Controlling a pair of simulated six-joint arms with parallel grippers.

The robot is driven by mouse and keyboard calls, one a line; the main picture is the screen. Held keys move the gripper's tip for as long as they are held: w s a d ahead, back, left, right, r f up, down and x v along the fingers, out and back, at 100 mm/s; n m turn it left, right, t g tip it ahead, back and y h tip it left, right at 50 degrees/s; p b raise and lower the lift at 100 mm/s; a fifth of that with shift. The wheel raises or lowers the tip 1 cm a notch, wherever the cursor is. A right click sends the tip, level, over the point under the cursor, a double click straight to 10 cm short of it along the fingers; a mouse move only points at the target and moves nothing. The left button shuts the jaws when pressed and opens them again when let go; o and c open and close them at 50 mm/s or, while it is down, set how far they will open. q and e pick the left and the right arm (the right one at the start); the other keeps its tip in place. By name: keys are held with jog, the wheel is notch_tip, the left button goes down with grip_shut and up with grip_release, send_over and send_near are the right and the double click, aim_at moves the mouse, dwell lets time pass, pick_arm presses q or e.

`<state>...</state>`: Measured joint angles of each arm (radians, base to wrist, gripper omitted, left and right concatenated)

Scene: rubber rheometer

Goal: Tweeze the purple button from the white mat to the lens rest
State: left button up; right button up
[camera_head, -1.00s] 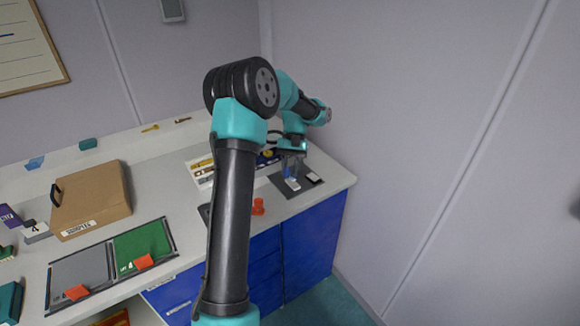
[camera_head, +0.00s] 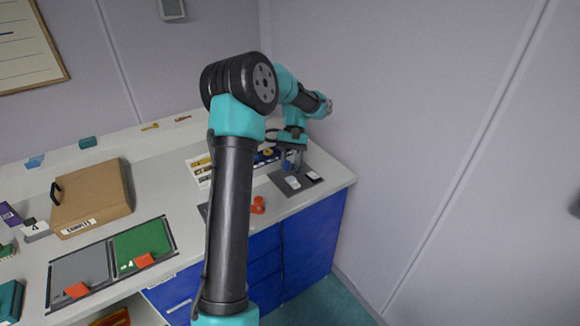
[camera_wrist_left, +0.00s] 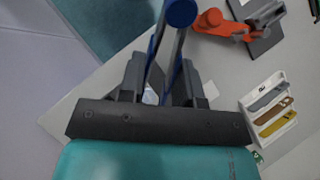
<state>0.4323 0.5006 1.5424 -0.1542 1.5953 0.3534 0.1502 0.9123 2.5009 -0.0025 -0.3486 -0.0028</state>
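I cannot make out the purple button or identify the lens rest. My right gripper is not in view.
An orange-red stand (camera_head: 258,205) is near the bench's front edge, left of the board. A white tool tray (camera_wrist_left: 268,105) holds several strip-like tools. A cardboard box (camera_head: 92,200) and grey and green panels (camera_head: 140,243) are at left. A wall is close on the right.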

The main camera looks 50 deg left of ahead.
pick_arm(q)
notch_tip(320, 180, up, 8)
dwell(0.5)
